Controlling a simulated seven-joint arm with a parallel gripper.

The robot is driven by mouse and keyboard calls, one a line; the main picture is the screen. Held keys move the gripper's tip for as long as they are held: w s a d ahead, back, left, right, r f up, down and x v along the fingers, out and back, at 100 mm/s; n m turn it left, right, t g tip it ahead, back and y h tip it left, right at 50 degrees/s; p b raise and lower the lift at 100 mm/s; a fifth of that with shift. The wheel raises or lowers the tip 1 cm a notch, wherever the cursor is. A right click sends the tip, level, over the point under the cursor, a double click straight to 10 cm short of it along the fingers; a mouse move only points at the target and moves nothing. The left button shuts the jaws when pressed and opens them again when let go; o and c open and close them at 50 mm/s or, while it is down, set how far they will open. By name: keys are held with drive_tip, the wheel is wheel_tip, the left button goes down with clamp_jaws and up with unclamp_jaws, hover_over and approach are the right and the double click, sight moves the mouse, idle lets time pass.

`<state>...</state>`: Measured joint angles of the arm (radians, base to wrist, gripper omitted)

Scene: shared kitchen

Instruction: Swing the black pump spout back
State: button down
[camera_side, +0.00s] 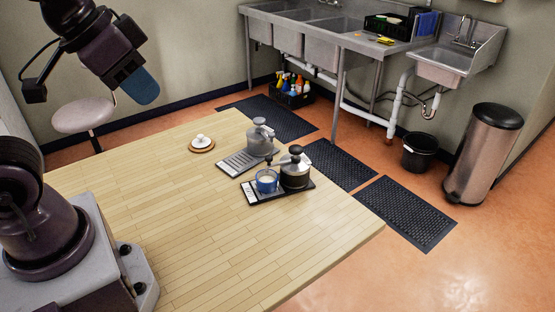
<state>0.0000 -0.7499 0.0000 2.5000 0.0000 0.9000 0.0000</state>
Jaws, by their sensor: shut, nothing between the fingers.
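A pump dispenser (295,173) with a dark body and a black top stands on a black tray (268,194) on the wooden table. Its black pump spout (292,157) reaches left from the top, toward a blue cup (267,185) with pale contents. The cup stands on the same tray, just left of the dispenser. My gripper (145,88), with blue fingers, is at the upper left, raised well above the table and far from the dispenser. Its fingers are shut and hold nothing.
A grey dispenser (261,139) stands behind on a grey tray (240,163). A small white lidded item sits on a round wooden board (202,149). The wooden table (190,235) is clear at front and left. Sinks (345,28) and a bin (485,155) stand beyond.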

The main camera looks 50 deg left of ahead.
drive_tip(key=c, duration=1.6)
unclamp_jaws()
drive_tip(key=o, duration=0.4)
drive_tip(key=shift+w+a+f, duration=0.1)
drive_tip(key=shift+f, duration=0.25)
drive_tip(key=shift+c, duration=0.2)
drive_tip(key=shift+o, duration=1.1)
drive_tip(key=w+a+f+n+g, duration=0.1)
drive_tip(key=w+f+g, duration=0.1)
drive_tip(key=w, duration=0.4)
drive_tip(key=w+a+f+n+g, duration=0.1)
drive_tip(key=w+f+g, duration=0.1)
drive_tip(key=w, duration=0.4)
drive_tip(key=shift+a+f+n, duration=0.3)
drive_tip(key=shift+a+f, duration=0.1)
drive_tip(key=shift+f, duration=0.45)
drive_tip(key=n+g, duration=0.2)
drive_tip(key=n, duration=0.4)
hover_over(269, 157)
wheel_tip(269, 157, down, 7)
drive_tip(key=shift+n, duration=0.3)
wheel_tip(269, 157, down, 13)
drive_tip(key=shift+r, duration=0.15)
clamp_jaws()
